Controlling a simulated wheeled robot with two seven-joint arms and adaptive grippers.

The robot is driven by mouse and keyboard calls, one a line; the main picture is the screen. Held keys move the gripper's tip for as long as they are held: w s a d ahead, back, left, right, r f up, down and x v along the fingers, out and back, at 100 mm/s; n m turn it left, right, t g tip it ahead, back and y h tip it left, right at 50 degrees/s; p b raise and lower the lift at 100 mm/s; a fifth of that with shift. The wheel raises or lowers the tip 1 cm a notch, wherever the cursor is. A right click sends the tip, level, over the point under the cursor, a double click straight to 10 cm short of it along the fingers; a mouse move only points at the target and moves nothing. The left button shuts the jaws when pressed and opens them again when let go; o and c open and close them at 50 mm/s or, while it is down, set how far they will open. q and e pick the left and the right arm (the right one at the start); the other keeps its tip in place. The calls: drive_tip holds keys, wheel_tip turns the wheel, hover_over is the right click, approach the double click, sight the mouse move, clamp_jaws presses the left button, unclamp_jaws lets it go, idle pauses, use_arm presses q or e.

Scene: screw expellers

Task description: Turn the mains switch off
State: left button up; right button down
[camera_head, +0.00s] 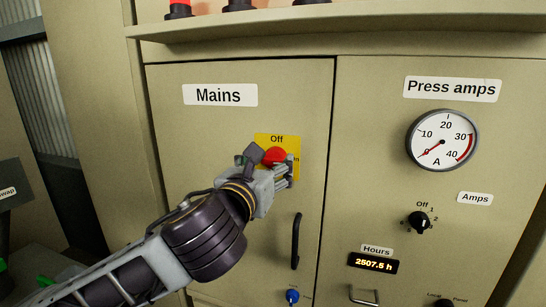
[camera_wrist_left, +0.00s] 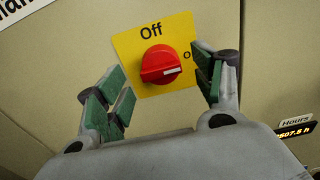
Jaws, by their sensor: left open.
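The mains switch is a red rotary knob (camera_head: 275,156) on a yellow plate (camera_head: 276,139) marked "Off" at the top and "On" at the right. The plate sits on the cabinet door under the "Mains" label (camera_head: 220,95). In the left wrist view the knob (camera_wrist_left: 161,65) shows a white mark on its right side, toward the partly hidden "On". My left gripper (camera_head: 267,170) is open at the knob. Its green-padded fingers (camera_wrist_left: 160,92) stand on either side of the knob, with gaps visible. My right gripper is not in view.
A black door handle (camera_head: 296,241) and a blue knob (camera_head: 292,296) are below the gripper. To the right are the press amps gauge (camera_head: 442,140), a black selector (camera_head: 419,222) and an hours display (camera_head: 373,263). A ledge (camera_head: 340,37) juts out above.

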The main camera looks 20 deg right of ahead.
sight(272, 161)
use_arm(q)
drive_tip(key=shift+p+x, duration=0.4)
drive_tip(key=shift+x, duration=1.7)
drive_tip(key=c, duration=1.4)
drive_tip(key=shift+c, duration=0.2)
